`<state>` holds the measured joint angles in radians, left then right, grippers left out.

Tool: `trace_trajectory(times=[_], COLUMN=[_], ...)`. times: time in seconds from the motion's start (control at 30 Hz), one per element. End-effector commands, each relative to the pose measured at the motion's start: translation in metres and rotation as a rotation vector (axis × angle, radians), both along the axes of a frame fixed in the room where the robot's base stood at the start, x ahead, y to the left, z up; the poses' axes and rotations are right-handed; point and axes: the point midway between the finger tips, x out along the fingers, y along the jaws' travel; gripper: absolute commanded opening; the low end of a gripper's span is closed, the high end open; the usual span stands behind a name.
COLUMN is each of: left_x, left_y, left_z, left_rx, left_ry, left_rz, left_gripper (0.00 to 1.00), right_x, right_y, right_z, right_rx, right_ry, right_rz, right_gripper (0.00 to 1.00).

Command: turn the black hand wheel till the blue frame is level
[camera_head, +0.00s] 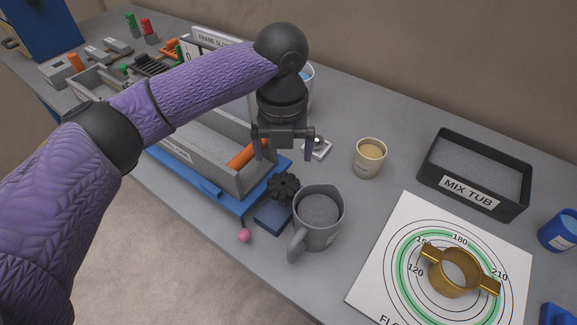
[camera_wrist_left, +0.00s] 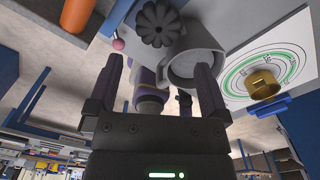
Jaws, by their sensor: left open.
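The black hand wheel (camera_head: 283,188) is a lobed knob above a small dark blue block, between the grey trough and the grey jug. It also shows at the top of the left wrist view (camera_wrist_left: 158,22). The blue frame (camera_head: 238,207) lies under the long grey trough (camera_head: 205,160); I cannot tell its tilt. My left gripper (camera_head: 284,152) points down, open and empty, above and behind the wheel, apart from it. In the left wrist view its fingers (camera_wrist_left: 160,75) are wide apart with the wheel beyond them. My right gripper is in neither view.
The grey jug (camera_head: 318,218) stands close right of the wheel. A pink ball (camera_head: 244,235) is near the bench edge. An orange cylinder (camera_head: 247,154) lies in the trough. A beige cup (camera_head: 369,158), mix tub (camera_head: 475,172) and brass ring (camera_head: 457,271) stand to the right.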

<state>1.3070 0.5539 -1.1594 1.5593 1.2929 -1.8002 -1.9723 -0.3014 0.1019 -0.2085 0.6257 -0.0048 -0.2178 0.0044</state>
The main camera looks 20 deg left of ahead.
Motion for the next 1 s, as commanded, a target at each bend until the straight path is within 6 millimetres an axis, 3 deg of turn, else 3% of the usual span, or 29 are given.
trace_trajectory(times=[0.1,0.3,0.67,1.0], left_x=[-0.001,-0.001,-0.001,-0.001], left_y=[0.001,0.000,0.000,0.000], left_z=[-0.036,-0.074,-0.083,-0.083], left_rx=[0.001,0.001,0.000,0.001], left_ry=[0.007,0.002,0.000,0.000], left_rz=[0.000,0.000,0.000,0.000], left_gripper=[1.00,1.00,1.00,0.30], right_x=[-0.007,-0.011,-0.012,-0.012], right_y=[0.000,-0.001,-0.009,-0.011], right_z=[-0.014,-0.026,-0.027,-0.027], right_rx=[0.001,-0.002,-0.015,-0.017], right_ry=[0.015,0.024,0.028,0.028], right_rz=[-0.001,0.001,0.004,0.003], right_gripper=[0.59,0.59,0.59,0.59])
